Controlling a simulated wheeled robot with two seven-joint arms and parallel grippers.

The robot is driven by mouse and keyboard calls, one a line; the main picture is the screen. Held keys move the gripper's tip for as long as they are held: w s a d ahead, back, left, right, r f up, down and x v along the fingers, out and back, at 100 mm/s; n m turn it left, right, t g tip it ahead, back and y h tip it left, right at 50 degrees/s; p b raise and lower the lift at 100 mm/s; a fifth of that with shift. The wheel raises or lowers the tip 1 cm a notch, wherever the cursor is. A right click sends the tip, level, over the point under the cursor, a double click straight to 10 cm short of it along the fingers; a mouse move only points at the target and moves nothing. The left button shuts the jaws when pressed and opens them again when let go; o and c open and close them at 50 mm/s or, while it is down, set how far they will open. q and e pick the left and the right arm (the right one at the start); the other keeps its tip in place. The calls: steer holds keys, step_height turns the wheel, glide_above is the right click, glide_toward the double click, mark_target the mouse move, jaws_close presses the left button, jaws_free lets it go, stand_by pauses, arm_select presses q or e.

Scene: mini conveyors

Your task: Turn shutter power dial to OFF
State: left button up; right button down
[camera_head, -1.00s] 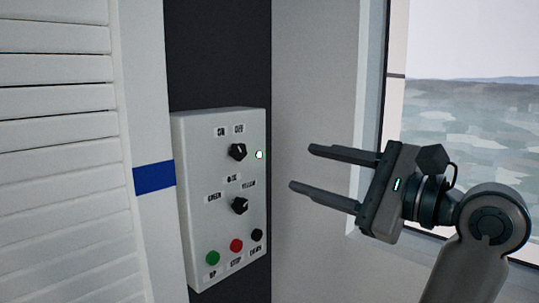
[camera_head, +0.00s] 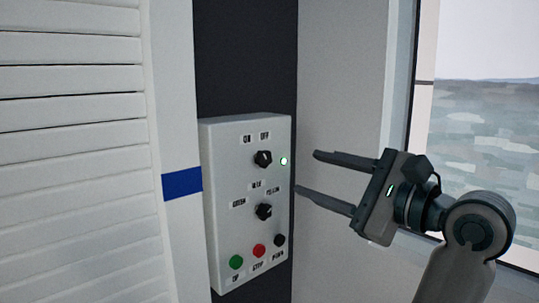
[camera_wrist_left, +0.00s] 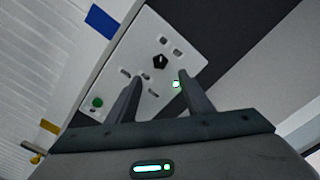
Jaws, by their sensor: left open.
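The shutter power dial (camera_head: 263,159) is a black knob under the ON and OFF labels, high on a white control box (camera_head: 226,200). I cannot clearly tell where it points. A small lamp (camera_head: 284,161) beside it glows green. My left gripper (camera_head: 307,172) is open and empty, to the right of the box in the head view, fingers toward it and apart from the dial. In the left wrist view the dial (camera_wrist_left: 160,61) shows beyond and between the two fingertips (camera_wrist_left: 159,77). My right gripper is not in view.
A second black dial (camera_head: 264,211) sits lower on the box, above green (camera_head: 236,262), red (camera_head: 259,250) and black (camera_head: 279,240) buttons. A white slatted shutter (camera_head: 75,150) stands left. A window (camera_head: 470,150) is behind my arm at right.

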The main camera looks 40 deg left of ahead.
mark_target(266, 160)
arm_select(q)
steer(key=a+p, duration=0.1)
steer(key=a, duration=0.3)
steer(key=a+p, duration=0.2)
steer(key=a, duration=0.1)
steer(key=w+a+p, duration=0.1)
steer(key=a, duration=0.3)
steer(key=shift+a+r+p, duration=0.15)
steer(key=shift+a+p, duration=0.15)
steer(key=shift+a, duration=0.65)
steer(key=c, duration=1.1)
steer(key=shift+o, duration=0.3)
